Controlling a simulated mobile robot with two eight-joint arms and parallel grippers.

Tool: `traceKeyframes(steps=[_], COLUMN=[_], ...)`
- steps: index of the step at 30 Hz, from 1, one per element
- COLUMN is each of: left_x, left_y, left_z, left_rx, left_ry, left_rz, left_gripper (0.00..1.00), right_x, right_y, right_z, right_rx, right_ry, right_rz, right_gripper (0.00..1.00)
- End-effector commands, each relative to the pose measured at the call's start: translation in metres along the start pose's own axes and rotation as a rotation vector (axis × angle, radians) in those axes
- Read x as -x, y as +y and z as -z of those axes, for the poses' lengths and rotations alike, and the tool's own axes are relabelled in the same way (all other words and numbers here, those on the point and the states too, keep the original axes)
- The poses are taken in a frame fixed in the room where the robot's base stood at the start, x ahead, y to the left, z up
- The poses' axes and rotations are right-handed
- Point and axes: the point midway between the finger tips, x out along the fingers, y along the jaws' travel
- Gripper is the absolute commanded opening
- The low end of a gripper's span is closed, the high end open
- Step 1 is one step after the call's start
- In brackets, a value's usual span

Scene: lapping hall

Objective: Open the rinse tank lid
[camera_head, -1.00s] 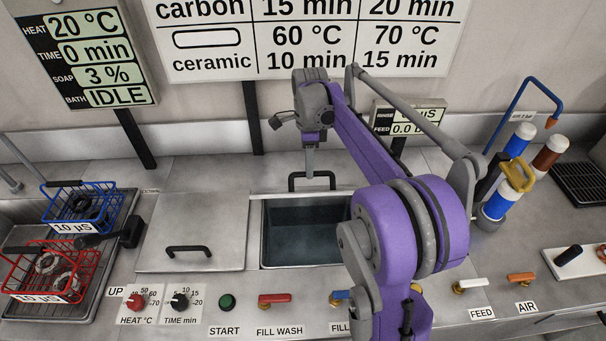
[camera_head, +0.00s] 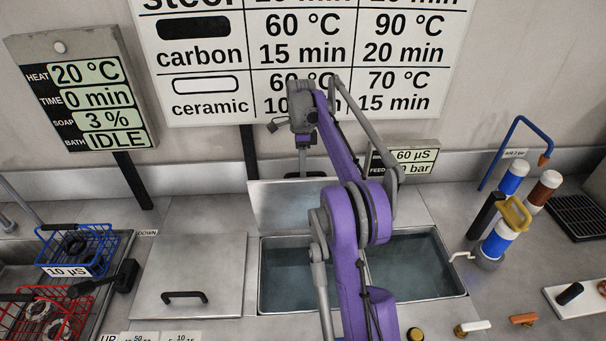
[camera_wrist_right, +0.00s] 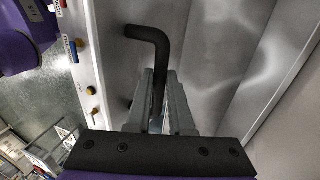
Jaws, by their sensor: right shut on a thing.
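The rinse tank (camera_head: 415,292) is open, with water showing inside. Its grey lid (camera_head: 277,203) stands raised at the tank's back edge, inner face toward the head camera. The lid's black handle (camera_head: 322,174) is at its upper edge, partly hidden by my arm. My right gripper (camera_head: 303,172) is at the handle. In the right wrist view the fingers (camera_wrist_right: 160,105) are shut on the bent black handle (camera_wrist_right: 150,36), beside the lid's metal surface (camera_wrist_right: 195,50). My left gripper is not in view.
A closed lid (camera_head: 195,262) with its own black handle (camera_head: 185,296) lies left of the open tank. Blue (camera_head: 82,250) and red (camera_head: 45,315) baskets stand farther left. Blue and white cylinders (camera_head: 497,240) stand to the right. Sign boards (camera_head: 300,60) hang behind the lid.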

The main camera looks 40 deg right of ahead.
Motion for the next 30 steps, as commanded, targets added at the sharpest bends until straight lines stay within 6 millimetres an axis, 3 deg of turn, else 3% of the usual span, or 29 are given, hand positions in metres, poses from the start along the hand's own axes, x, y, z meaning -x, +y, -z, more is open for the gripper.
traceKeyframes(steps=[15, 16, 21, 30], left_x=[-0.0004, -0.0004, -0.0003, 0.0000], left_y=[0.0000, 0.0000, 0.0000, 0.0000], left_z=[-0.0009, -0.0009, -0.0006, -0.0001], left_rx=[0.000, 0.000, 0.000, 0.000], left_ry=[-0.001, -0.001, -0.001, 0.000], left_rz=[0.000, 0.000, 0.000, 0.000], left_gripper=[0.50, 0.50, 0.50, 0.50], right_x=[-0.0036, -0.0036, -0.0026, 0.0003], right_y=[-0.0058, -0.0058, -0.0049, -0.0034], right_z=[0.0014, 0.0014, 0.0011, 0.0004], right_rx=[-0.002, -0.002, -0.002, -0.001], right_ry=[0.001, 0.001, 0.001, 0.000], right_rz=[-0.009, -0.009, -0.010, -0.012], right_gripper=[0.00, 0.22, 0.50, 0.50])
